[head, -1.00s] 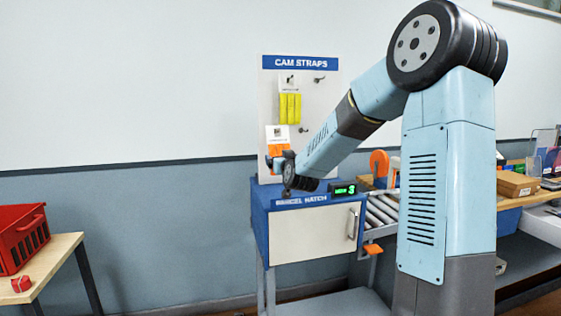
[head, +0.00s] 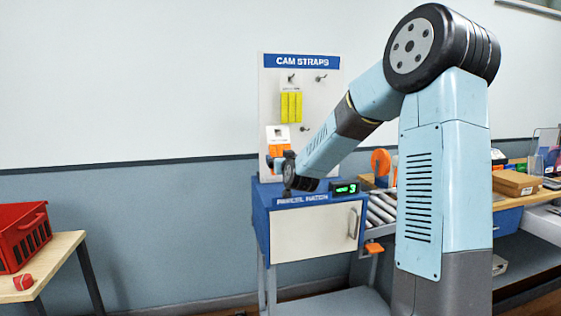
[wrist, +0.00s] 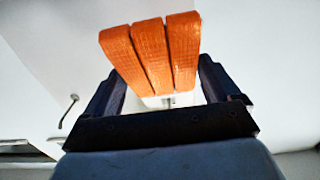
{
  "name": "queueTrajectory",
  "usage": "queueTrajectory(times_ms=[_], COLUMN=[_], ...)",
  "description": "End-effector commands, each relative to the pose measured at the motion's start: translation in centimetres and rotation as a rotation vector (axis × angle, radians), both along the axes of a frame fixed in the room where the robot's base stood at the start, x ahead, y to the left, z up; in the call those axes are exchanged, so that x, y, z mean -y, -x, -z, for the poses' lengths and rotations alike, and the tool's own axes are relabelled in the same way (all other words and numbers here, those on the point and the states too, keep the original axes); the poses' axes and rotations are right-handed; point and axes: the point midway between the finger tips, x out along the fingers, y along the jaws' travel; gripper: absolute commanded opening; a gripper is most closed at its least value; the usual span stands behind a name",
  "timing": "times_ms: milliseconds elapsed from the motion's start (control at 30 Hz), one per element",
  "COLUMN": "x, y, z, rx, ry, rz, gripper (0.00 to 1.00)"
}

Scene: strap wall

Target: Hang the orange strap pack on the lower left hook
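The orange strap pack (head: 279,150) hangs upright on the lower left of the CAM STRAPS board, below its white card (head: 277,132). The card hides the lower left hook. In the wrist view the pack's three orange bundles (wrist: 152,55) rise beyond and between the fingers. My gripper (wrist: 162,85) is open, with a finger to each side and narrow pale gaps beside the pack. In the head view my gripper (head: 273,165) is at the pack's lower end, partly covering it.
A yellow strap pack (head: 291,105) hangs on the upper left hook. The upper right hook (head: 320,77) and lower right hook (head: 304,128) are bare. The parcel hatch (head: 310,232) stands directly below the arm. A red crate (head: 22,240) is far left.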

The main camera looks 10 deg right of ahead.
Motion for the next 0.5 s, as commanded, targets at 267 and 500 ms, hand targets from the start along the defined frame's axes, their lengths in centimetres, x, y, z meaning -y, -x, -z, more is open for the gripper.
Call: queueTrajectory(times_ms=[267,500], x=[-0.05,-0.07], y=[0.0,0.84], z=[-0.02,-0.11], rx=[0.0,0.001], ry=[0.0,0.002], rz=[-0.001,-0.001], gripper=[1.0,1.0])
